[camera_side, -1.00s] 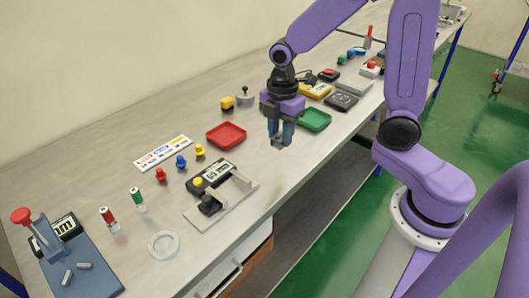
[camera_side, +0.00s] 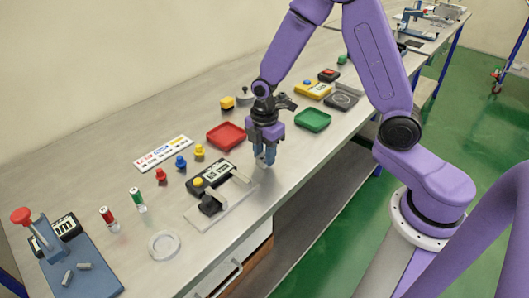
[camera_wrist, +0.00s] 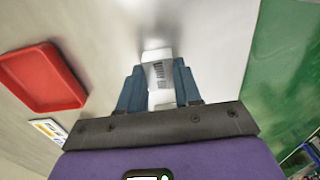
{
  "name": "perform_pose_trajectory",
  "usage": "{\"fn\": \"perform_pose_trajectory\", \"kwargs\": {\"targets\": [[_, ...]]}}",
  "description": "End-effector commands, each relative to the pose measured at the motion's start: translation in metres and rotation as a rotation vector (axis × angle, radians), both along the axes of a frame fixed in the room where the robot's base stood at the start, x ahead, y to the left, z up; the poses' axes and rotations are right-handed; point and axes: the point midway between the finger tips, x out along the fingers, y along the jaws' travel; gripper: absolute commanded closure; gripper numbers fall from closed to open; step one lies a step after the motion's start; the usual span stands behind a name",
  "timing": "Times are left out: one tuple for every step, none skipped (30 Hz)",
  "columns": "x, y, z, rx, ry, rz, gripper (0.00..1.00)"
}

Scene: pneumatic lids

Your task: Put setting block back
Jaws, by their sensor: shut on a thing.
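My gripper (camera_side: 265,160) is shut on the setting block, a small pale metal block (camera_wrist: 158,76) with dark markings, seen between the blue fingers in the wrist view. In the side view the block is mostly hidden by the fingers. The gripper is low over the table, just right of the gauge fixture (camera_side: 222,208), which has a grey base plate, a black part and a display. I cannot tell whether the block touches the table.
A red tray (camera_side: 226,136) and a green tray (camera_side: 313,120) lie behind and to the right. Colored knobs (camera_side: 181,163) and a label strip (camera_side: 162,153) lie left of the fixture. A clear ring (camera_side: 164,245) and a blue press stand (camera_side: 75,265) are at front left.

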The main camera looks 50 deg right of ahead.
Motion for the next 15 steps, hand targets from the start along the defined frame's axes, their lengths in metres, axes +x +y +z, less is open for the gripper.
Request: {"fn": "perform_pose_trajectory", "kwargs": {"targets": [[0.0002, 0.0001, 0.0002, 0.000, -0.001, 0.000, 1.00], [0.0002, 0.0001, 0.0003, 0.000, -0.001, 0.000, 1.00], [0.0002, 0.0002, 0.0004, 0.000, -0.001, 0.000, 1.00], [0.0001, 0.0002, 0.0004, 0.000, -0.001, 0.000, 1.00], [0.0001, 0.0002, 0.0004, 0.000, -0.001, 0.000, 1.00], [0.0001, 0.0002, 0.0002, 0.000, -0.001, 0.000, 1.00], [0.0000, 0.0002, -0.0003, 0.000, 0.000, 0.000, 1.00], [-0.0001, 0.0002, -0.0010, 0.000, 0.000, 0.000, 1.00], [-0.0001, 0.0002, -0.0021, 0.000, 0.000, 0.000, 1.00], [-0.0002, 0.0002, -0.0029, 0.000, 0.000, 0.001, 1.00], [-0.0002, 0.0002, -0.0029, 0.000, 0.000, 0.001, 0.60], [-0.0002, 0.0002, -0.0027, 0.000, 0.000, 0.001, 0.47], [-0.0002, 0.0002, -0.0027, 0.000, 0.000, 0.001, 0.41], [-0.0002, 0.0002, -0.0027, 0.000, 0.000, 0.001, 0.41], [-0.0002, 0.0003, -0.0027, 0.000, 0.000, 0.001, 0.41]]}}
